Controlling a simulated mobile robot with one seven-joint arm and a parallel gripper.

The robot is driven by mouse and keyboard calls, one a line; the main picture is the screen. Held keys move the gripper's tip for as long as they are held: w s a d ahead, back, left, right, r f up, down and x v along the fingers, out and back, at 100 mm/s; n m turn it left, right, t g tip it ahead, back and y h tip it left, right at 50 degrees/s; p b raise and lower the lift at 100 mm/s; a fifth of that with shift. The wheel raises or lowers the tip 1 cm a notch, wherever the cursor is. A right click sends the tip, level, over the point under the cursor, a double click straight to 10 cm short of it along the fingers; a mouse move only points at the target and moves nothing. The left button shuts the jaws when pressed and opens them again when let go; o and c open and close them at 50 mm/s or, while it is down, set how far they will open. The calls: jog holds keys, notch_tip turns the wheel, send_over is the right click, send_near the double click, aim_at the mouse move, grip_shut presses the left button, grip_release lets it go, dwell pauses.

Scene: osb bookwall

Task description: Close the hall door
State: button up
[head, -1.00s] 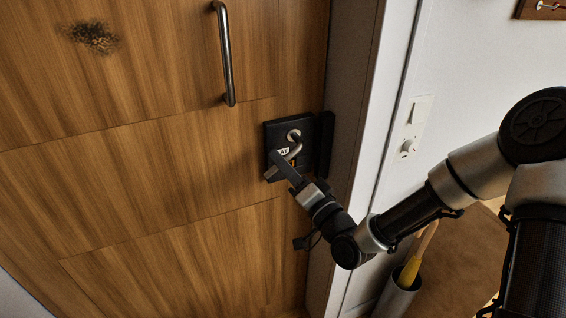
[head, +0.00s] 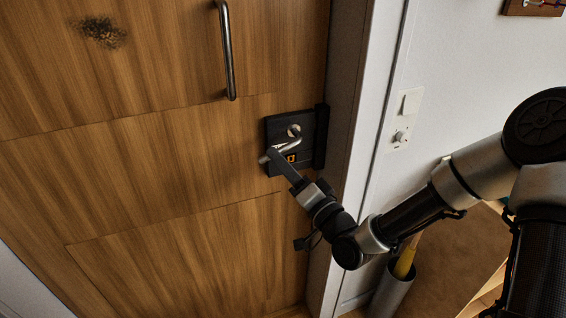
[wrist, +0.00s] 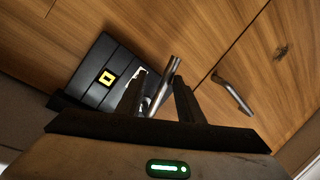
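The hall door (head: 170,190) is a brown wood-grain panel filling the left of the head view. Its right edge lies along the white frame (head: 352,120), with no clear gap showing. A black lock plate (head: 310,127) near that edge carries a metal lever handle (head: 294,145), which slopes a little down to the left. My gripper (head: 272,155) is at the lever's free end. In the wrist view, my gripper's two fingers (wrist: 158,88) stand apart, with the lever (wrist: 171,72) between them. Whether they touch it is unclear.
A long metal pull bar (head: 227,50) is on the door above the lock plate. Right of the frame are a wall switch (head: 411,102) and a grey bin (head: 391,292) with a yellow item in it. Brown floor lies beyond the bin.

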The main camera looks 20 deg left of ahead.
jog(key=shift+w+f, duration=0.1)
jog(key=p+v, duration=0.5)
jog(key=v, duration=1.2)
jog(key=shift+s+p, duration=0.25)
jog(key=shift+p, duration=0.15)
jog(key=shift+d, duration=0.1)
